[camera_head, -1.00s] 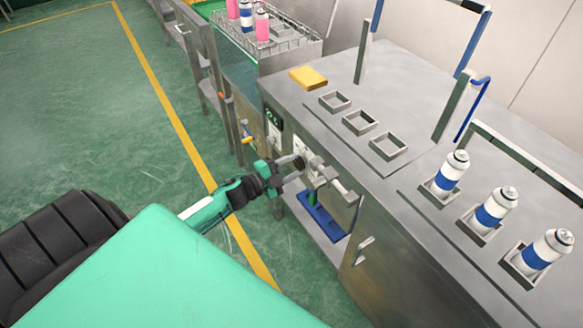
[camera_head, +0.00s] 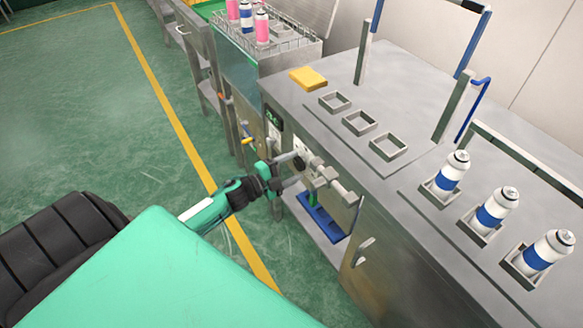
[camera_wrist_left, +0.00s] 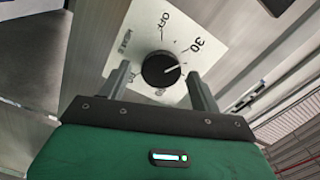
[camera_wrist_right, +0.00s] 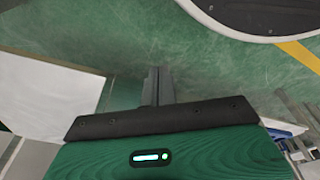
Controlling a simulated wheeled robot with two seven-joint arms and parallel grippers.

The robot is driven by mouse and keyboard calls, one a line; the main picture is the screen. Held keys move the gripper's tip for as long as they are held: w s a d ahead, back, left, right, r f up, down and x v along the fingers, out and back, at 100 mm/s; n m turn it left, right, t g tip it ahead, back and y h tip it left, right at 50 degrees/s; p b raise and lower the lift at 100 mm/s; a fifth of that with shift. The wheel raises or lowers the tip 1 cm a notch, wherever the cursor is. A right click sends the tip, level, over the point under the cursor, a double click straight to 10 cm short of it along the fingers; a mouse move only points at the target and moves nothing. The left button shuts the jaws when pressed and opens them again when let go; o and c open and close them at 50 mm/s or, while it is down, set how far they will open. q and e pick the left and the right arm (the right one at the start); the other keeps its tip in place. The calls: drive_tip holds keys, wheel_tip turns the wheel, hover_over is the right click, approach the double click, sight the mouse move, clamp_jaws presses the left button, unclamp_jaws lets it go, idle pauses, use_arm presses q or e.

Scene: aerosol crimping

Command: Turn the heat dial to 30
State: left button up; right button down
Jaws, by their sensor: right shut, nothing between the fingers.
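The heat dial (camera_wrist_left: 161,69) is a round black knob on a white plate (camera_wrist_left: 138,32) in the left wrist view. The plate carries OFF at the top and 30 at the upper right; other lettering is partly hidden. The dial's white pointer line points right and slightly up, a little below the 30 numeral. My left gripper (camera_wrist_left: 158,88) is open, one finger on each side of the dial with gaps. In the head view, my left gripper (camera_head: 291,169) is at the machine's front panel. My right gripper (camera_wrist_right: 158,85) is shut and empty above the green floor.
The steel machine (camera_head: 330,85) has a small display (camera_head: 274,115) and metal fittings (camera_head: 328,178) beside the dial. Several white-and-blue cans (camera_head: 491,209) stand on its top. A yellow block (camera_head: 308,78) lies at its far edge. Green floor on the left is clear.

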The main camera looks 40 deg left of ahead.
drive_tip(key=shift+w, duration=0.15)
use_arm(q)
drive_tip(key=shift+s+a, duration=0.2)
drive_tip(key=shift+s, duration=0.15)
drive_tip(key=v, duration=1.3)
drive_tip(key=shift+b, duration=0.4)
use_arm(e)
drive_tip(key=shift+w+a+r, duration=0.1)
drive_tip(key=shift+w+r, duration=0.1)
drive_tip(key=shift+r, duration=0.45)
drive_tip(key=shift+w+a+r, duration=0.1)
drive_tip(key=shift+w+r, duration=0.05)
drive_tip(key=shift+r, duration=0.45)
use_arm(q)
drive_tip(key=shift+d, duration=0.1)
use_arm(e)
drive_tip(key=shift+s+f, duration=0.15)
drive_tip(key=shift+s, duration=0.05)
